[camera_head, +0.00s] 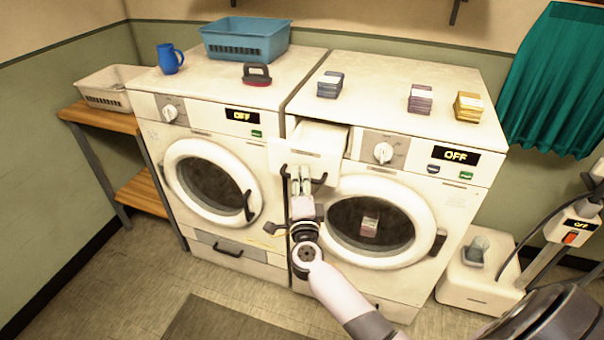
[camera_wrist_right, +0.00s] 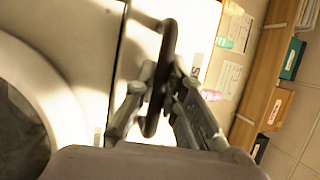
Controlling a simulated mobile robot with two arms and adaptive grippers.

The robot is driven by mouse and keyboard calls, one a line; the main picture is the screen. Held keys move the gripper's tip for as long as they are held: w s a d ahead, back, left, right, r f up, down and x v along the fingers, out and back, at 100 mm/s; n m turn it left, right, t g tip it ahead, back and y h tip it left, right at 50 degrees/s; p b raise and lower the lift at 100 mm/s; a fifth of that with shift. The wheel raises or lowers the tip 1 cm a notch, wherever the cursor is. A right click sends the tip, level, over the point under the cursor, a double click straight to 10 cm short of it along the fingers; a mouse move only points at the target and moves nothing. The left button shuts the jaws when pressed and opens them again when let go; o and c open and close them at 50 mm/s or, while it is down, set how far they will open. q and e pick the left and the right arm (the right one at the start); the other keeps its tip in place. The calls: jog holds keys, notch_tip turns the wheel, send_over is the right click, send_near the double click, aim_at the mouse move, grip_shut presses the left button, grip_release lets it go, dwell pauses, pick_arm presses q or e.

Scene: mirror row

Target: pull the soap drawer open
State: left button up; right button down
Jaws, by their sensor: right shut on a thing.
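The soap drawer (camera_head: 318,147) is at the top left of the right-hand washing machine (camera_head: 405,125). It is pulled out, with its open top showing and its front standing well forward of the machine. Its dark bar handle (camera_head: 319,180) is on the drawer front. My right gripper (camera_head: 301,176) is shut on this handle. In the right wrist view the handle (camera_wrist_right: 166,65) runs upright between the two fingers (camera_wrist_right: 160,95). The drawer's inside is only partly visible. My left gripper is not in view.
The left washing machine (camera_head: 200,135) stands beside it, with a blue basket (camera_head: 245,42), a blue mug (camera_head: 170,58) and a dark red brush-like item (camera_head: 257,74) on top. Several small stacks, one yellow (camera_head: 468,107), sit on the right machine. Both round doors look shut. A mat (camera_head: 230,320) lies on the floor.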

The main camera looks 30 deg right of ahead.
jog(key=c, duration=1.9)
grip_release()
jog(key=shift+f, duration=0.1)
jog(key=v, duration=1.2)
jog(key=shift+w+f, duration=0.1)
jog(key=s+a+f+n+g+y, duration=0.25)
jog(key=f+n, duration=0.25)
jog(key=f, duration=0.6)
jog(key=s+a+f+n+g+y, duration=0.1)
jog(key=s+a+f+n+y, duration=0.4)
jog(key=f, duration=0.6)
jog(key=a+f+n+g+y, duration=0.1)
jog(key=f+n+g+y, duration=0.1)
jog(key=f+n, duration=0.6)
jog(key=s+f+n+g, duration=0.3)
jog(key=s+f+g, duration=0.2)
jog(key=s+f, duration=1)
jog(key=s+d+f+n+g, duration=0.1)
jog(key=s+f+g, duration=0.1)
jog(key=s, duration=0.4)
jog(key=s+d+f+n+g, duration=0.1)
jog(key=s+d+f+g, duration=0.1)
jog(key=s+f, duration=0.2)
jog(key=s+d+f+n+g, duration=0.1)
jog(key=s+f+n+g, duration=0.1)
jog(key=s, duration=0.8)
jog(key=shift+d+f+h, duration=0.25)
jog(key=shift+d+f, duration=0.1)
jog(key=shift+f, duration=0.45)
